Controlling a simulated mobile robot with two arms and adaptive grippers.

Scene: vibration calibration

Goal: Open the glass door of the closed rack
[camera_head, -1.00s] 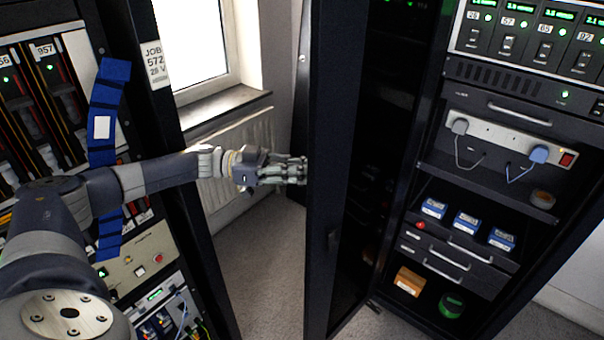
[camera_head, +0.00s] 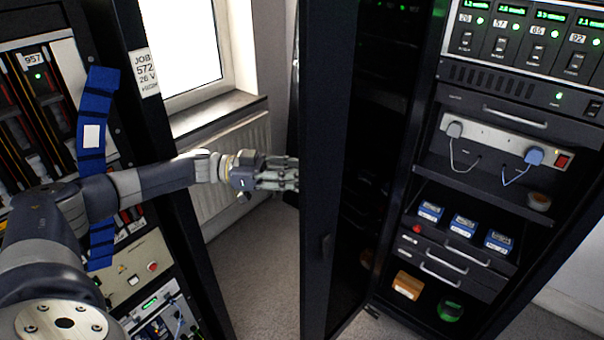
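The rack's glass door (camera_head: 342,200) stands swung open, its dark frame edge toward me and its glass seen at a steep angle. A small dark handle (camera_head: 326,246) sits on the door's frame. The rack (camera_head: 480,185) to its right shows its interior. My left gripper (camera_head: 290,174) reaches in from the left, its fingertips at the left edge of the door frame; I cannot tell whether they touch it. The fingers point right and look close together, but the gap between them is not clear. My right gripper is not in view.
Another rack (camera_head: 150,215) with a JOB 572 label (camera_head: 146,73) stands at the left, a blue strap (camera_head: 95,135) hanging before it. A radiator (camera_head: 225,165) and window (camera_head: 185,50) are behind. Carpet (camera_head: 255,270) is free between the racks. Blue boxes (camera_head: 463,224) sit on a shelf.

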